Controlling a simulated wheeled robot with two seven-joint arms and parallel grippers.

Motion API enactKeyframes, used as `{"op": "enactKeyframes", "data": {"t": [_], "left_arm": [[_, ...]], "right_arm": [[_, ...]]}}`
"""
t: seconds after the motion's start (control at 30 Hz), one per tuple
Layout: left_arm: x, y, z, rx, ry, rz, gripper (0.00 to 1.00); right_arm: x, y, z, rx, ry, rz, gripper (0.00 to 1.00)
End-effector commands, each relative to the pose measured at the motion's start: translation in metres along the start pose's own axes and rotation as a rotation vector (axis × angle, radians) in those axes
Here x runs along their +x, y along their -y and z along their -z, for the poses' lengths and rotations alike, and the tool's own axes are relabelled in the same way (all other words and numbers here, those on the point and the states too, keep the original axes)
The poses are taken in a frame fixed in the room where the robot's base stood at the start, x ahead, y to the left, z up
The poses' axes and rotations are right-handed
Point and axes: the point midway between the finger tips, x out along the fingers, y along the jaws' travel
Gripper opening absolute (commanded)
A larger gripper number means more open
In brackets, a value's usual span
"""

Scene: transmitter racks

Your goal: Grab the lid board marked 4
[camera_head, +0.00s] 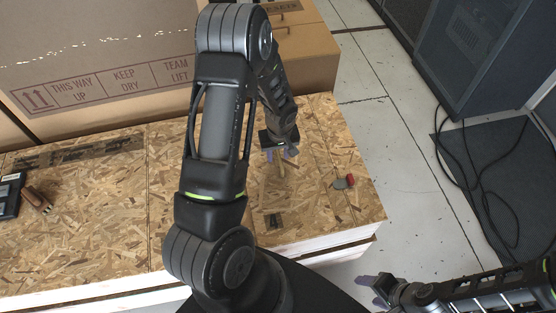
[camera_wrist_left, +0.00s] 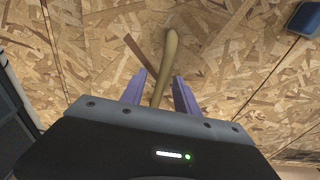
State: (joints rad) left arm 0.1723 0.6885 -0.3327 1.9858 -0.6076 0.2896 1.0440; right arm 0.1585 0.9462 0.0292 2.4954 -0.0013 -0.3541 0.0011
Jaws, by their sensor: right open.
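Oriented-strand lid boards (camera_head: 105,220) form the crate top in the head view, with thin seams between them. My left gripper (camera_head: 284,154) is low over the right part of the top. In the left wrist view its purple fingers (camera_wrist_left: 160,92) are apart, with a tan rod-like handle (camera_wrist_left: 171,50) between them and gaps beside it. I cannot tell whether the fingers touch the board. My right gripper (camera_head: 384,290) is open over the floor, right of the crate, with nothing seen in it. My left arm hides part of the top.
Cardboard boxes (camera_head: 100,60) stand behind the crate top. A dark device (camera_head: 9,195) and brown object (camera_head: 38,200) lie at left. Dark cables (camera_head: 490,190) lie beside a rack (camera_head: 480,60). The tiled floor between is clear.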

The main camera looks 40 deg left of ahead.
Motion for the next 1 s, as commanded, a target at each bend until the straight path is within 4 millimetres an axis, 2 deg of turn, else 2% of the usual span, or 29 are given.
{"op": "enactKeyframes", "data": {"t": [0.33,0.77,1.0], "left_arm": [[-0.0003,0.0001,-0.0001,0.0,0.0,0.0,0.36],[-0.0003,0.0001,-0.0001,0.0,0.0,0.0,0.01],[-0.0003,0.0001,-0.0001,0.0,0.0,0.0,0.0]], "right_arm": [[0.0,0.0,0.0,0.0,0.0,0.0,0.61],[0.0,0.0,0.0001,0.0,0.0,0.0,0.61],[0.0,0.0,0.0,0.0,0.0,0.0,0.61]]}}
